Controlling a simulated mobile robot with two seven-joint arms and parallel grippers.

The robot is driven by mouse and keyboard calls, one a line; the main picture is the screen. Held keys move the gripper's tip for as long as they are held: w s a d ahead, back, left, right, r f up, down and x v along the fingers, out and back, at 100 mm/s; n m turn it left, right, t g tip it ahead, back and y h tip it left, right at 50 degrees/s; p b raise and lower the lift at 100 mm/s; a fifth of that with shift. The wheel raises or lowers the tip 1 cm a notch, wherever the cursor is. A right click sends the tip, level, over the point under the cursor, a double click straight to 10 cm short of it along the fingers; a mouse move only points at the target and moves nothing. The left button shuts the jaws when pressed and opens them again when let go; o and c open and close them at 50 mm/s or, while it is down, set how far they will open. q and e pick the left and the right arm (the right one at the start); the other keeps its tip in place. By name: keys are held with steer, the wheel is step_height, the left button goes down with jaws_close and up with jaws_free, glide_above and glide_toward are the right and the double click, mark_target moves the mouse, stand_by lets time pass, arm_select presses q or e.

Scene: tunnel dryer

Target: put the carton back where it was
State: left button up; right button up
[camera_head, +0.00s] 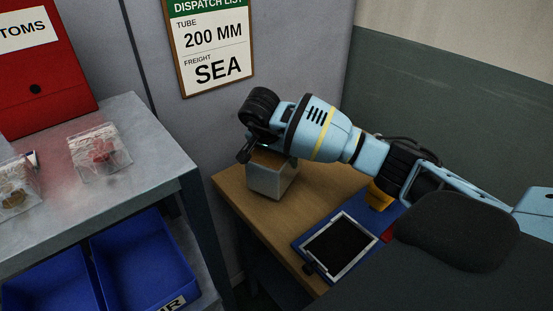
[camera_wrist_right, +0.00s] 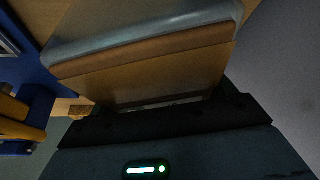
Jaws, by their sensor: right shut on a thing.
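My right gripper (camera_head: 264,152) points down over the wooden table and is shut on a box-shaped thing, which I take to be the carton (camera_head: 272,180). It has pale grey sides and a brown upper part. In the right wrist view the carton (camera_wrist_right: 160,75) shows a brown face and a grey band, right at the jaws (camera_wrist_right: 165,112). It is upright at the table's back left; I cannot tell whether its base touches the table. The gripper hides part of its top. My left gripper is out of view.
The wooden table (camera_head: 228,186) also holds a blue mat (camera_head: 300,243) with a dark-screened tablet (camera_head: 340,250) and a yellow thing (camera_head: 378,195). On the left, a grey bench (camera_head: 135,185) carries clear packets (camera_head: 100,152) and a red box (camera_head: 45,75). Blue bins (camera_head: 145,262) sit below.

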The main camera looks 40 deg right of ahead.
steer(key=shift+f, duration=0.55)
steer(key=shift+f, duration=0.15)
steer(key=o, duration=1.7)
steer(key=shift+f, duration=0.15)
steer(key=shift+a+r, duration=0.1)
steer(key=shift+r, duration=0.5)
steer(key=v, duration=1.1)
steer(key=shift+s+a+p, duration=0.1)
steer(key=shift+s+p, duration=0.05)
steer(key=shift+p, duration=0.25)
steer(key=shift+f, duration=0.1)
